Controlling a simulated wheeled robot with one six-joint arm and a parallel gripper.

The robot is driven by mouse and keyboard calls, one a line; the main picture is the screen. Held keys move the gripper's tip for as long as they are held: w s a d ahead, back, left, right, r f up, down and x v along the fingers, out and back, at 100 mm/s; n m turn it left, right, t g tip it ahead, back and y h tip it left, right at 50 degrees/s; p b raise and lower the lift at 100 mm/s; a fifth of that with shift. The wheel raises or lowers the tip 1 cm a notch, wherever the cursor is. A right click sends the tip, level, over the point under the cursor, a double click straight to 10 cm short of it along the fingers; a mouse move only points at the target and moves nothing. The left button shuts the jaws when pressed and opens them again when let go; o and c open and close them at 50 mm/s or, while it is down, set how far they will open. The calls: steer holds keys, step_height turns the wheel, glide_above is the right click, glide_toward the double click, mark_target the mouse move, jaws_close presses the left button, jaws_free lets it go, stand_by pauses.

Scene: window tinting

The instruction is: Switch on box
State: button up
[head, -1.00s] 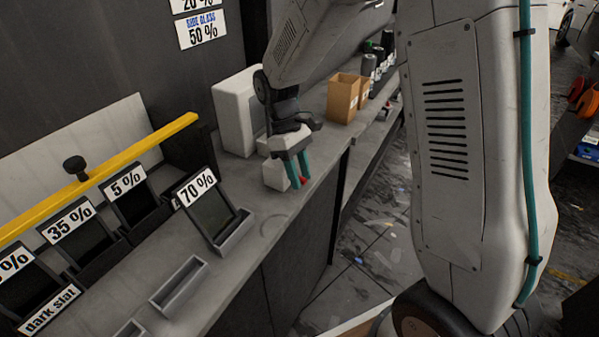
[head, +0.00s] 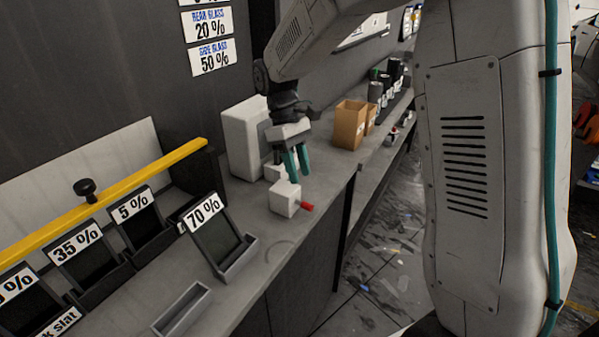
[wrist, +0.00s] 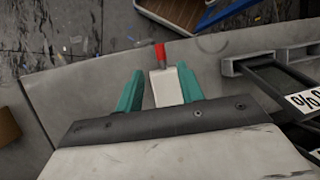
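A small white box (head: 284,198) with a red lever (head: 307,206) on its right side stands on the grey counter. My gripper (head: 297,164) has two teal fingers and is open and empty. In the head view its fingertips are just above and behind the small box, apart from it. In the wrist view the white box (wrist: 166,88) shows between the spread fingers, and the red lever (wrist: 160,52) points away beyond the fingertips. I cannot tell from its look whether the box is on.
A larger white unit (head: 241,138) stands behind my gripper against the wall. Cardboard boxes (head: 349,124) and dark cans stand farther along the counter. A 70 % sample stand (head: 216,238), other tint samples and a yellow bar (head: 120,189) are at left.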

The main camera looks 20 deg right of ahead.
mark_target(307, 206)
steer(key=s+d+r+m+t+y, duration=0.1)
steer(key=s+d+r+t+y, duration=0.1)
steer(key=s+d+t+y, duration=0.15)
steer(key=shift+n+h, duration=0.3)
steer(key=shift+h, duration=0.05)
steer(key=x, duration=0.6)
steer(key=a+x, duration=0.1)
steer(key=x, duration=0.1)
steer(key=shift+w+a+f, duration=0.1)
steer(key=shift+w+f, duration=0.25)
steer(key=shift+f, duration=0.05)
jaws_close()
